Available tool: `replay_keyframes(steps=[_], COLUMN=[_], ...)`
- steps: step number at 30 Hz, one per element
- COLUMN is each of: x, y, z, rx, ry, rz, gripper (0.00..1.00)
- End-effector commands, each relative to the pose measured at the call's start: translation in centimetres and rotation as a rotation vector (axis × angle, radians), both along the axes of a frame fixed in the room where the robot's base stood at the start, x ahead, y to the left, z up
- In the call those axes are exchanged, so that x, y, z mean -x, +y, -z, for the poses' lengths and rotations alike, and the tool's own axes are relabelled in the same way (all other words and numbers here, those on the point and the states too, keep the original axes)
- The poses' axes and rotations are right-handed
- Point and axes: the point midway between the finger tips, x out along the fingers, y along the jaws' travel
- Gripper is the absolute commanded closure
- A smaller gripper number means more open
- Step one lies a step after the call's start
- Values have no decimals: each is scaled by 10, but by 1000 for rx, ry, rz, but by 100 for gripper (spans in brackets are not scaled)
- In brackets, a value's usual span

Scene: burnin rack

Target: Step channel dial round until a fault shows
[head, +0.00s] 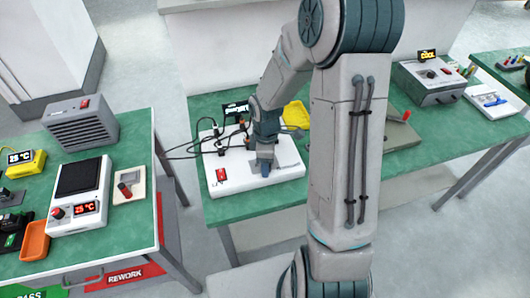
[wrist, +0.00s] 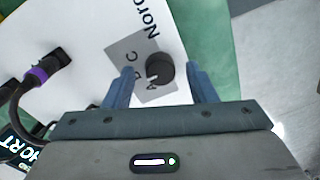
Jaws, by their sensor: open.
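The channel dial (wrist: 160,73) is a black round knob with a pale pointer mark. It sits on a grey plate (wrist: 126,48) lettered A, B, C on a white box (head: 283,182). In the wrist view, my gripper (wrist: 163,80) is open, with one blue finger on each side of the dial and a visible gap to each. The pointer lies near the letter A. In the head view, my gripper (head: 264,169) is over the front of the white box and hides the dial.
A red switch (head: 221,174) is on the box's left front. Black cables (head: 188,148) run in at its left side. A yellow tray (head: 296,115) lies behind. A left bench (head: 135,215) stands across a gap.

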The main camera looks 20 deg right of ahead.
Motion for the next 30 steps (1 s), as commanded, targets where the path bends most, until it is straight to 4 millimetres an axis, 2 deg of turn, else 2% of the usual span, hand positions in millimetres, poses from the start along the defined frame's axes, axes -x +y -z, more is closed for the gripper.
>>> replay_keyframes(steps=[5,12,18,24,30], x=[-2,-6,-7,-8,-7], y=[-1,-2,-2,-3,-3], z=[-23,-77,-115,-133,-136], rx=[1,2,1,1,0], ry=[-6,-8,-5,-2,0], rz=[1,2,1,1,1], gripper=[49,49,49,49,49])
